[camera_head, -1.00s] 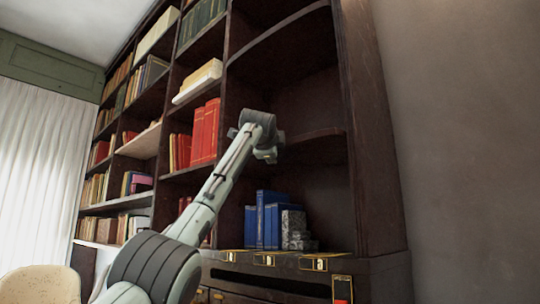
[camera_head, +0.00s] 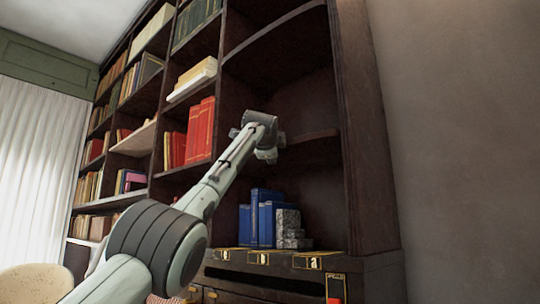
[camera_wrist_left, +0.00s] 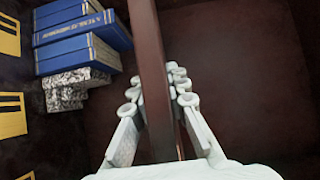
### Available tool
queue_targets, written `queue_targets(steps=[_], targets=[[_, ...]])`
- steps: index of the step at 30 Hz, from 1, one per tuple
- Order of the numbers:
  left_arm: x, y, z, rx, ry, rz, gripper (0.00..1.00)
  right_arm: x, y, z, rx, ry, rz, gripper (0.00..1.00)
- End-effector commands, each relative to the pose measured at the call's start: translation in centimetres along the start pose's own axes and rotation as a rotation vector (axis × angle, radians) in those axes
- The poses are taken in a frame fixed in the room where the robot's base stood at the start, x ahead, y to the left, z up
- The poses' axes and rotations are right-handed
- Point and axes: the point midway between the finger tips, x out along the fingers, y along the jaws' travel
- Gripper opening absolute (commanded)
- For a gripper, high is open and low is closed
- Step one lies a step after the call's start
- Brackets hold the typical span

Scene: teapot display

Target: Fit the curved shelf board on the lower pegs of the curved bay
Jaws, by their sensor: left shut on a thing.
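The curved shelf board (camera_wrist_left: 152,55) is a dark brown strip running between the fingers of my left gripper (camera_wrist_left: 157,100) in the wrist view. My left gripper is shut on it. In the head view my left gripper (camera_head: 267,150) is inside the curved bay (camera_head: 300,105), at mid height, and a thin part of the board (camera_head: 314,136) shows to its right. The arm and gripper hide the board's left part. I cannot make out the lower pegs, or whether the board touches the bay walls. My right gripper is not in view.
Blue books (camera_head: 262,218) and grey speckled blocks (camera_head: 291,228) stand low in the bay, below the gripper. A fixed curved shelf (camera_head: 275,30) is above. Red books (camera_head: 200,130) fill the bay to the left. Gold-framed labels (camera_head: 307,261) line the ledge below.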

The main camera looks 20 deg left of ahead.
Motion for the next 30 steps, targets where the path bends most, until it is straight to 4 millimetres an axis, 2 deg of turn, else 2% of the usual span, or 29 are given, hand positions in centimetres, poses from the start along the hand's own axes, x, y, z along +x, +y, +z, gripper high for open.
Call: queue_targets(steps=[1,7,12,13,20,26,30], targets=[[-0.2,-0.6,-0.1,-0.002,0.002,-0.012,0.16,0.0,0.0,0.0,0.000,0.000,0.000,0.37],[-0.2,-0.5,0.0,-0.001,0.001,-0.010,0.39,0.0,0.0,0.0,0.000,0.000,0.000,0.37],[-0.1,-0.3,0.0,-0.001,0.000,-0.005,0.39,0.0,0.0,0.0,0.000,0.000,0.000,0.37],[0.2,0.3,0.1,0.001,-0.002,0.007,0.39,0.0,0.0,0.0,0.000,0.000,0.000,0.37],[-0.3,0.1,0.0,0.000,-0.001,0.003,0.39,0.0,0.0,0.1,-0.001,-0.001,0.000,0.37],[-1.9,0.0,0.0,0.000,0.000,-0.002,0.39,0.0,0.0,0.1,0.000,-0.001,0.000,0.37],[-3.8,-0.1,0.0,-0.001,0.001,-0.004,0.39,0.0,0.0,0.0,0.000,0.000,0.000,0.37]])
